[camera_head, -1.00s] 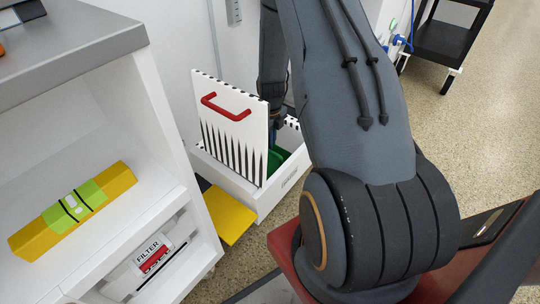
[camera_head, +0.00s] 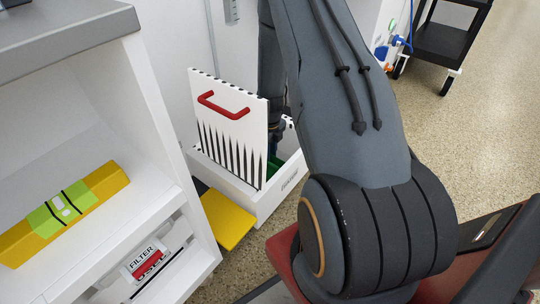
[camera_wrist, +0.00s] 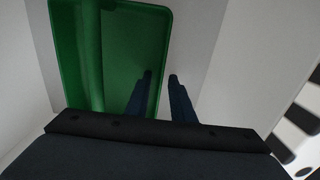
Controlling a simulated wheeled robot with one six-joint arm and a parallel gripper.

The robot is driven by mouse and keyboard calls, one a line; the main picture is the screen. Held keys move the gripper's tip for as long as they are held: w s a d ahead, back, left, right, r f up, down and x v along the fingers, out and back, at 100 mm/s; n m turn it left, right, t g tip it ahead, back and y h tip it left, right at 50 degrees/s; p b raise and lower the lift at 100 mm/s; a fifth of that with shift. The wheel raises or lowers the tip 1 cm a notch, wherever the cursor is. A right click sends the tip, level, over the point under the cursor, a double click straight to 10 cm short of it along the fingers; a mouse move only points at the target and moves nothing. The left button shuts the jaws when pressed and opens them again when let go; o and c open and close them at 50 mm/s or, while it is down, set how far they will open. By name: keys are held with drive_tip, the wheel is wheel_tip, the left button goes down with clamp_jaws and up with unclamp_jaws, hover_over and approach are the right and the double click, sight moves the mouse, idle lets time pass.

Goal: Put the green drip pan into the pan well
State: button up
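A gap shows between the fingers; contact with the rim cannot be told. I cannot tell which part is the pan well.
The white panel (camera_head: 228,110) with a red handle and black spikes stands upright in the box. A yellow step (camera_head: 228,219) is in front. A white shelf unit at left holds a yellow-green block (camera_head: 62,212) and a FILTER-labelled unit (camera_head: 147,258). A black cart (camera_head: 442,42) stands back right.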

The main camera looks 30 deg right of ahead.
drive_tip(key=shift+r, duration=0.1)
wheel_tip(320, 180, up, 12)
drive_tip(key=p, duration=0.6)
drive_tip(key=shift+r+p, duration=0.15)
drive_tip(key=shift+p, duration=0.15)
